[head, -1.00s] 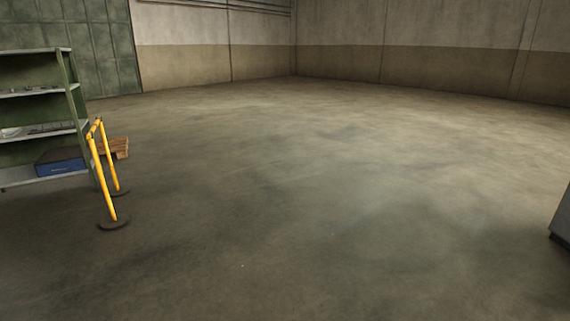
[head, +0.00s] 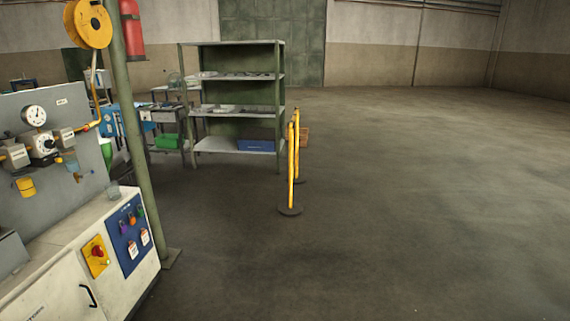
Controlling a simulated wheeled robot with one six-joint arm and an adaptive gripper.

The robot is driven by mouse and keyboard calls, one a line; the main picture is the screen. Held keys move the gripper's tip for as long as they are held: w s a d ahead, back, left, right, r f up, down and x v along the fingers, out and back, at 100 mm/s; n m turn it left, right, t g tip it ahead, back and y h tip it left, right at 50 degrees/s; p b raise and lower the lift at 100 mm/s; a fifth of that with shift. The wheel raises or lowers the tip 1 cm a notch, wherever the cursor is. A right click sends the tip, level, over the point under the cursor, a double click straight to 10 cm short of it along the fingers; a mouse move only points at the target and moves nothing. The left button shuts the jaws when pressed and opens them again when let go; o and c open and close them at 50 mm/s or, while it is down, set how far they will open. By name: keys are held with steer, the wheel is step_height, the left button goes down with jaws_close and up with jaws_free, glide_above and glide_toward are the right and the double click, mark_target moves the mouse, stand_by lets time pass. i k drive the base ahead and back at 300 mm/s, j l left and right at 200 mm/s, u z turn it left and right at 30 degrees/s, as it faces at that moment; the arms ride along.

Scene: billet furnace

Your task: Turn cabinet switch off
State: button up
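A white cabinet (head: 120,290) stands at the lower left of the head view, partly cut off by the frame edge. A red rotary switch on a yellow plate (head: 96,256) is on its front, above a black handle. To its right is a blue panel (head: 131,235) with several small coloured knobs or buttons and two white tags with red marks. The exact position of the red switch is too small to tell. My gripper is not in view.
A grey gauge board (head: 80,170) rises behind the cabinet. A green post (head: 131,130) with a red extinguisher (head: 132,30) stands beside it. Yellow barrier posts (head: 291,165) and a shelf (head: 236,146) are farther back. The floor at centre and right is clear.

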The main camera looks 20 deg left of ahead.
mark_target(97, 251)
steer(key=i+l+u, duration=0.1)
steer(key=i+u, duration=0.3)
steer(key=i, duration=1.1)
steer(key=i+j+u, duration=0.15)
steer(key=i+u, duration=0.2)
steer(key=i, duration=0.2)
steer(key=i+u, duration=0.4)
steer(key=i, duration=0.15)
steer(key=i+l+u, duration=0.2)
steer(key=i+u, duration=0.15)
steer(key=i, duration=0.2)
steer(key=i+j+u, duration=0.1)
steer(key=i, duration=0.25)
steer(key=i+j+u, duration=0.1)
steer(key=i, duration=0.25)
